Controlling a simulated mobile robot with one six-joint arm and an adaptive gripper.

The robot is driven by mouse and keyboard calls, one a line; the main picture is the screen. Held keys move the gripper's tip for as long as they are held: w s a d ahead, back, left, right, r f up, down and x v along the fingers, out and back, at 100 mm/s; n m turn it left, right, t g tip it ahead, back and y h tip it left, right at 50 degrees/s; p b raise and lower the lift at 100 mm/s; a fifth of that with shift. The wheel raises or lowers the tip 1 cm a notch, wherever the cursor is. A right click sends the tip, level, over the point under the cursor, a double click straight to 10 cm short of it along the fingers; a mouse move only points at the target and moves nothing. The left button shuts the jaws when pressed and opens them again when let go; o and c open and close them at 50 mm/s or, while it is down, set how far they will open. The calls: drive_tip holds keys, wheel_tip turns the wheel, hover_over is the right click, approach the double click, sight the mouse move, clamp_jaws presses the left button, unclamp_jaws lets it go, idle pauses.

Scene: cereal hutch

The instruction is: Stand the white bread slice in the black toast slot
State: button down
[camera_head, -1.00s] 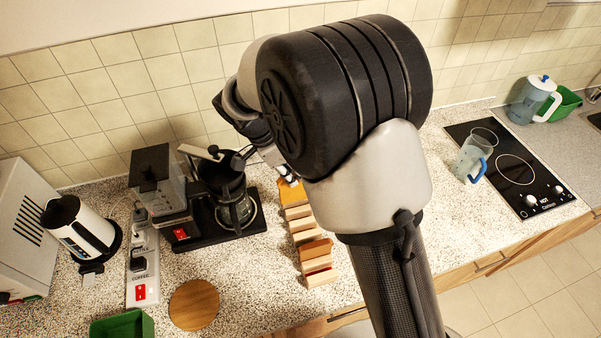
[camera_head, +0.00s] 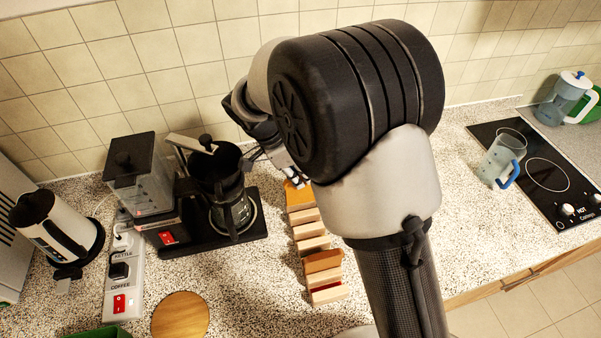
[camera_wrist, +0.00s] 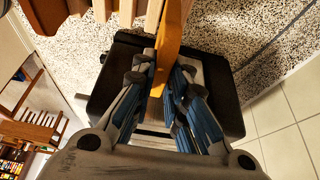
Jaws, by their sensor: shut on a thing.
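My gripper (camera_wrist: 160,88) is shut on a bread slice (camera_wrist: 172,38) with an orange-brown crust, seen edge-on in the wrist view. Its face is hidden, so I cannot tell that it is white. In the head view the slice (camera_head: 298,197) shows at the far end of a pale wooden rack (camera_head: 307,231), under my fingertips (camera_head: 293,177). My arm hides much of the gripper there. Whether the slice is inside a slot or above it is unclear. Another brown-crusted slice (camera_head: 323,262) stands nearer the rack's front end. I cannot make out a black slot.
A coffee machine with a dark jug (camera_head: 230,205) stands close left of the rack. A power strip (camera_head: 122,270), kettle (camera_head: 58,228) and round board (camera_head: 181,316) lie further left. Counter between rack and coffee machine is clear.

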sight(301, 190)
drive_tip(key=shift+f+b, duration=0.8)
drive_tip(key=shift+f, duration=1.7)
drive_tip(key=shift+f+b, duration=0.75)
drive_tip(key=shift+b, duration=0.1)
drive_tip(key=c, duration=1.5)
unclamp_jaws()
wheel_tip(301, 190, up, 10)
drive_tip(key=shift+r, duration=0.1)
